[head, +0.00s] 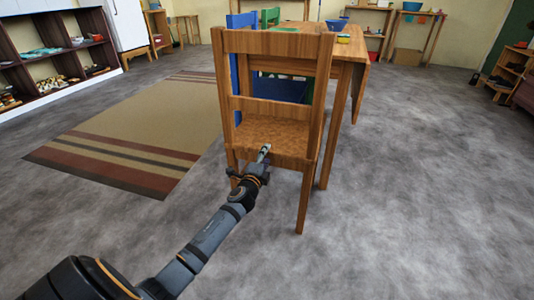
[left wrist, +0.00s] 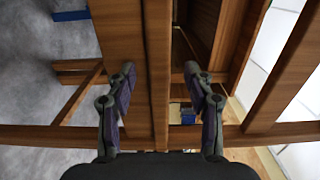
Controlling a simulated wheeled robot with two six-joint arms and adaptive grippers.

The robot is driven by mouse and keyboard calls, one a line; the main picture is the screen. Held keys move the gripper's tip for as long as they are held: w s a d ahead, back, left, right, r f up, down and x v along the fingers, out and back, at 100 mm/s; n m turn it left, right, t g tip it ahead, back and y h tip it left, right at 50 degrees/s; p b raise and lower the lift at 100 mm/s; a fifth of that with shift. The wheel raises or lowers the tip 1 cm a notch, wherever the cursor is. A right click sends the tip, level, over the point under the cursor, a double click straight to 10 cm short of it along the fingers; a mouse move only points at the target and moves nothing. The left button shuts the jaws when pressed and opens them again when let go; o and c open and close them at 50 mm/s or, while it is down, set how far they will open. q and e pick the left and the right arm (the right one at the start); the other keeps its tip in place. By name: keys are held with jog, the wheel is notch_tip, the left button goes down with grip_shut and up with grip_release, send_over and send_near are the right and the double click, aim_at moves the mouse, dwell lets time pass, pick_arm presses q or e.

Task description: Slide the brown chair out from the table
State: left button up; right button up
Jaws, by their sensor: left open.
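The brown wooden chair (head: 273,103) stands upright with its back towards me, close against the near side of the wooden table (head: 346,50). My left gripper (head: 250,163) is at the rear edge of the chair's seat, below the backrest slats. In the left wrist view the left gripper (left wrist: 159,74) is open, its fingers apart on either side of a wooden bar (left wrist: 157,50) of the chair. I cannot tell whether either finger touches the wood. My right gripper is not in view.
A blue chair (head: 237,22) and a green chair (head: 270,17) stand by the table. A striped rug (head: 150,125) lies to the left. The grey floor in front and to the right is clear. Shelves (head: 50,60) line the left wall.

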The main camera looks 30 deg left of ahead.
pick_arm(q)
jog(key=shift+x, duration=1.45)
jog(key=shift+c, duration=0.2)
grip_shut()
